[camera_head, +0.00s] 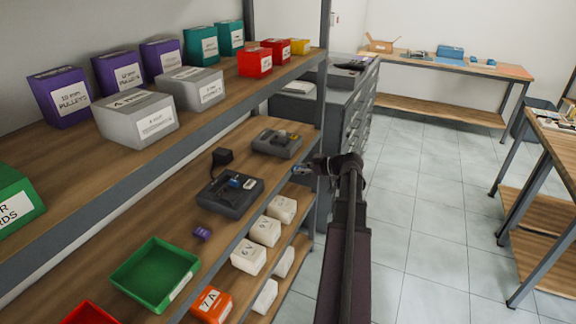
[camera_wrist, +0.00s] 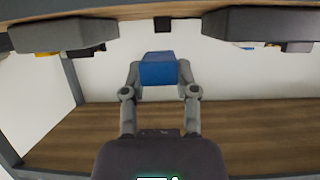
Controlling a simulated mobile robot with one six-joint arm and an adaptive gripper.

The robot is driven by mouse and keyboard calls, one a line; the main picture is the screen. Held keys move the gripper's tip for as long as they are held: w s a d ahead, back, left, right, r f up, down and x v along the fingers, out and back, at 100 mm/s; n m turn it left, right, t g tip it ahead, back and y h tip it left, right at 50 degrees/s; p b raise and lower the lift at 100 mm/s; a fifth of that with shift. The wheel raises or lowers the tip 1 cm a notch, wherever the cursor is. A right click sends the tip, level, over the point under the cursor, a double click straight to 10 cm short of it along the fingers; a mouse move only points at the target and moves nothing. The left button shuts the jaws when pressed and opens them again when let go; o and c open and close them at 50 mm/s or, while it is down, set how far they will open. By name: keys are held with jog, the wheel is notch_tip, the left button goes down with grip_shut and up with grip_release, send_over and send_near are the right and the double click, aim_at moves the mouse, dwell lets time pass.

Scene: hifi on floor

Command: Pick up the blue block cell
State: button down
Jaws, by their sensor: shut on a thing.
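The blue block cell (camera_wrist: 158,70) is between the two fingertips of my gripper (camera_wrist: 158,78) in the wrist view, with both fingers pressed to its sides. It is held clear of the shelf surface. In the head view my gripper (camera_head: 304,167) is at the front edge of the middle shelf, right of the two dark grey chargers. The held cell is too small there to make out well. Another blue piece (camera_head: 236,182) sits in the nearer charger (camera_head: 229,198).
The farther charger (camera_head: 277,144) is close to my gripper, and a shelf post (camera_head: 323,120) stands beside my arm. The upper shelf (camera_head: 190,115) with several boxes overhangs. A green tray (camera_head: 153,274) and white bins (camera_head: 265,231) are nearer. Open floor (camera_head: 430,220) lies to the right.

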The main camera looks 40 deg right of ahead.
jog(key=shift+s+d+r, duration=0.1)
jog(key=shift+s+d, duration=0.1)
jog(key=shift+s, duration=0.5)
jog(key=shift+s+d+r, duration=0.1)
jog(key=shift+s+d, duration=0.1)
jog(key=shift+s, duration=0.45)
jog(key=shift+f, duration=0.1)
dwell(0.7)
